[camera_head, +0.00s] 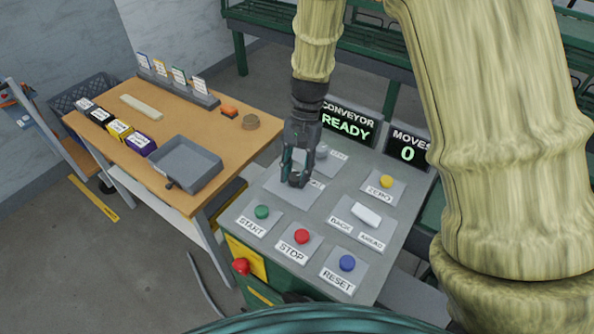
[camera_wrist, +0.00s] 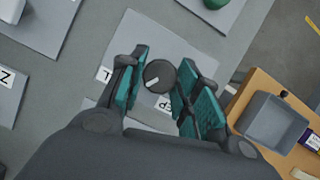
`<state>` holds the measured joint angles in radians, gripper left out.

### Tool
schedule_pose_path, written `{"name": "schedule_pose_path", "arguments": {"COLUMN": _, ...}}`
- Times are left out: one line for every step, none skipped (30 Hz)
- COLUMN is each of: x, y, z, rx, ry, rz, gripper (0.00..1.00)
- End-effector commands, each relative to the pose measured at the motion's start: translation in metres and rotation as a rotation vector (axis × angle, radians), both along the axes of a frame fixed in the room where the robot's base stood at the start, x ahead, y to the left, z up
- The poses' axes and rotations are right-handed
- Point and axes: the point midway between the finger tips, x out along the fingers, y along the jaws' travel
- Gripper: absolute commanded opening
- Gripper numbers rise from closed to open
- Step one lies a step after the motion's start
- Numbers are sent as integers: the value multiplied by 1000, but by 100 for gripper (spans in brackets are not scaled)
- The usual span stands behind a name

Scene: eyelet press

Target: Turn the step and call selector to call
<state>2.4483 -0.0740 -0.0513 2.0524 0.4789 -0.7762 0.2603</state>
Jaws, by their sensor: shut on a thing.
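The selector is a dark round knob (camera_wrist: 161,74) with a white pointer mark, on a light grey plate (camera_wrist: 165,40) in the wrist view. Its mark points to the lower left of that view. A label ending in "EP" (camera_wrist: 166,104) lies just below the knob, and a label ending in "L" (camera_wrist: 104,73) lies left, partly behind a finger. My gripper (camera_head: 295,181) is over this plate on the grey console in the head view and hides the knob there. In the wrist view its teal fingers (camera_wrist: 160,88) are on both sides of the knob, shut on it.
The console also bears START (camera_head: 261,212), STOP (camera_head: 302,236), RESET (camera_head: 347,263) and ZERO (camera_head: 386,181) buttons and a white BACK/AHEAD switch (camera_head: 367,212). A display (camera_head: 347,125) reads CONVEYOR READY. A wooden table (camera_head: 165,115) with a grey tray (camera_head: 187,163) stands left.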

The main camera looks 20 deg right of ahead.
Motion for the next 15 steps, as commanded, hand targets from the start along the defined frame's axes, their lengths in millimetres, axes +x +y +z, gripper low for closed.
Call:
{"name": "schedule_pose_path", "arguments": {"x": 0, "y": 0, "z": 1, "rx": 0, "ry": 0, "rz": -2, "gripper": 9}}
{"name": "schedule_pose_path", "arguments": {"x": 0, "y": 0, "z": 1, "rx": 1, "ry": -1, "rz": -6, "gripper": 9}}
{"name": "schedule_pose_path", "arguments": {"x": 0, "y": 0, "z": 2, "rx": 2, "ry": 0, "rz": -14, "gripper": 9}}
{"name": "schedule_pose_path", "arguments": {"x": 0, "y": 0, "z": 2, "rx": 3, "ry": 0, "rz": -21, "gripper": 9}}
{"name": "schedule_pose_path", "arguments": {"x": 0, "y": 0, "z": 2, "rx": 3, "ry": 0, "rz": -32, "gripper": 9}}
{"name": "schedule_pose_path", "arguments": {"x": 0, "y": 0, "z": 3, "rx": 3, "ry": 2, "rz": -47, "gripper": 9}}
{"name": "schedule_pose_path", "arguments": {"x": 0, "y": 0, "z": 2, "rx": 2, "ry": 1, "rz": -57, "gripper": 9}}
{"name": "schedule_pose_path", "arguments": {"x": 0, "y": 0, "z": 2, "rx": 2, "ry": 1, "rz": -64, "gripper": 9}}
{"name": "schedule_pose_path", "arguments": {"x": 0, "y": 0, "z": 1, "rx": 2, "ry": 1, "rz": -73, "gripper": 9}}
{"name": "schedule_pose_path", "arguments": {"x": 0, "y": 0, "z": 1, "rx": 2, "ry": 0, "rz": -75, "gripper": 9}}
{"name": "schedule_pose_path", "arguments": {"x": 0, "y": 0, "z": 0, "rx": 1, "ry": 0, "rz": -76, "gripper": 9}}
{"name": "schedule_pose_path", "arguments": {"x": 0, "y": 0, "z": 0, "rx": 1, "ry": -1, "rz": -75, "gripper": 9}}
{"name": "schedule_pose_path", "arguments": {"x": 0, "y": 0, "z": 0, "rx": 1, "ry": -1, "rz": -75, "gripper": 9}}
{"name": "schedule_pose_path", "arguments": {"x": 1, "y": 0, "z": 0, "rx": 1, "ry": -1, "rz": -75, "gripper": 9}}
{"name": "schedule_pose_path", "arguments": {"x": 1, "y": 0, "z": 0, "rx": 1, "ry": -1, "rz": -75, "gripper": 9}}
